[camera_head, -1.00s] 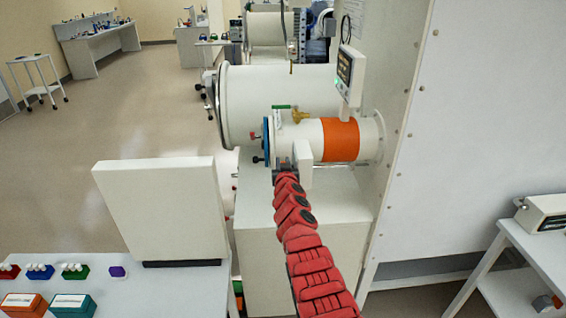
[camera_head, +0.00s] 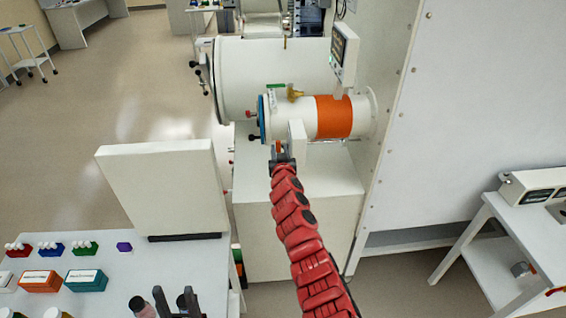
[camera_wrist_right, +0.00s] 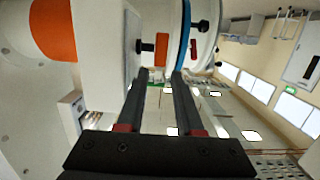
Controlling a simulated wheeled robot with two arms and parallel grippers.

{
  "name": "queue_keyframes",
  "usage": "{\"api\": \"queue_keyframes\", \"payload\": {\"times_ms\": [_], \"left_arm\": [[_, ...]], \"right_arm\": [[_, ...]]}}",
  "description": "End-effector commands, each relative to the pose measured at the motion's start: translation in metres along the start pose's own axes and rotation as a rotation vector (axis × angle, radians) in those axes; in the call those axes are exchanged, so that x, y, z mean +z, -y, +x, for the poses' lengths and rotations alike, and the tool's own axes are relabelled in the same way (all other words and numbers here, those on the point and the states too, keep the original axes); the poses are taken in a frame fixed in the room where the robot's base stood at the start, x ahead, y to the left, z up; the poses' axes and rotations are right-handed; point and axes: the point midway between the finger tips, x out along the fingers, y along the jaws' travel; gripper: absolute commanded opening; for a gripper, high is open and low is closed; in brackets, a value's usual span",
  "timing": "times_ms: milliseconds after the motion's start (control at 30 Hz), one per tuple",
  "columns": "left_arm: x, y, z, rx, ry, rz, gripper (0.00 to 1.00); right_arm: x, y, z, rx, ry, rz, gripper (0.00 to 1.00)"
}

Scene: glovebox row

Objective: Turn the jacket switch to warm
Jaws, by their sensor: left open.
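The orange heating jacket (camera_head: 334,117) wraps the small white antechamber cylinder (camera_head: 290,117). A white box (camera_head: 297,138) stands in front of it. A small orange part, perhaps the switch lever, shows beside this box in the right wrist view (camera_wrist_right: 162,52); its setting is unclear. My right gripper (camera_head: 281,155) is at the box's left side. In the right wrist view its two dark fingers (camera_wrist_right: 157,72) are apart, with the orange part just beyond the gap between their tips; contact is not visible. My left gripper (camera_head: 174,292) is open at the bottom edge, over the left table.
A display panel (camera_head: 344,55) stands above the cylinder. Black and red knobs sit near the blue ring (camera_head: 262,118). The left table (camera_head: 205,275) carries a white upright panel (camera_head: 163,187), coloured racks and boxes. A white side table (camera_head: 510,225) is at right.

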Motion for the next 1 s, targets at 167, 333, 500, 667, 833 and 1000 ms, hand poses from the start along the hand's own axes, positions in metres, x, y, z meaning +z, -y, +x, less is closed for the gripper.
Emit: {"api": "queue_keyframes", "payload": {"times_ms": [167, 333, 500, 667, 833, 1000], "left_arm": [[0.002, -0.001, -0.01, 0.0, 0.002, 0.0, 0.5], [0.003, -0.001, -0.017, 0.0, 0.002, 0.0, 0.5], [0.004, -0.001, -0.024, 0.0, 0.002, 0.0, 0.5], [0.006, -0.002, -0.034, 0.0, 0.001, 0.0, 0.5], [0.007, -0.002, -0.043, 0.0, 0.001, 0.0, 0.5], [0.008, -0.002, -0.048, 0.0, 0.001, 0.0, 0.5]], "right_arm": [[0.004, -0.004, -0.016, 0.007, -0.003, 0.0, 0.35], [0.004, -0.001, -0.034, 0.0, -0.003, -0.001, 0.35], [0.005, 0.0, -0.053, -0.003, -0.001, 0.001, 0.35], [0.005, -0.001, -0.073, -0.002, -0.002, 0.0, 0.35], [0.006, -0.002, -0.093, 0.001, 0.001, 0.001, 0.35], [0.004, -0.001, -0.106, -0.001, 0.001, 0.0, 0.35]]}}
